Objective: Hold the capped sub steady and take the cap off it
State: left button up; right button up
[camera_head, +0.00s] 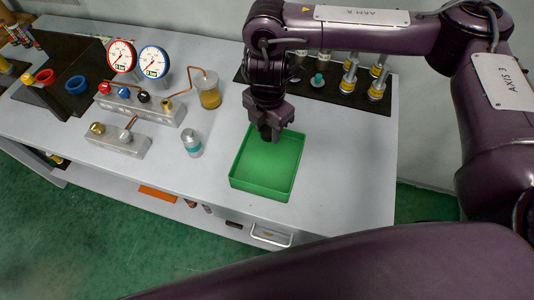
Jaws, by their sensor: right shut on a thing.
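My right gripper (269,135) points down over the back left part of the green tray (237,183). It is shut on a small dark thing, mostly hidden by the jaws; I cannot tell if it is a cap. A short silver cylinder with a teal band (192,144), which looks like a sub, stands upright on the bench left of the tray. At this size I cannot tell whether it has a cap on. My left gripper is not in view.
A grey block with gauges (152,62) and copper tubes stands at the left, with a smaller block (118,141) in front. A jar of amber liquid (210,96) is behind the silver cylinder. A dark rack (339,94) holds several yellow-banded fittings. The bench right of the tray is clear.

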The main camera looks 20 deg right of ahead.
send_over(268, 161)
notch_tip(268, 161, down, 8)
jog(key=shift+f+b, duration=0.1)
jog(key=shift+b, duration=0.35)
notch_tip(268, 161, down, 3)
jog(key=shift+s+f+b, duration=0.1)
jog(key=shift+b, duration=0.35)
jog(key=shift+f, duration=0.4)
jog(key=shift+f, duration=0.2)
jog(key=o, duration=1.1)
notch_tip(268, 161, up, 12)
jog(key=shift+r+p, duration=0.25)
jog(key=shift+p, duration=0.35)
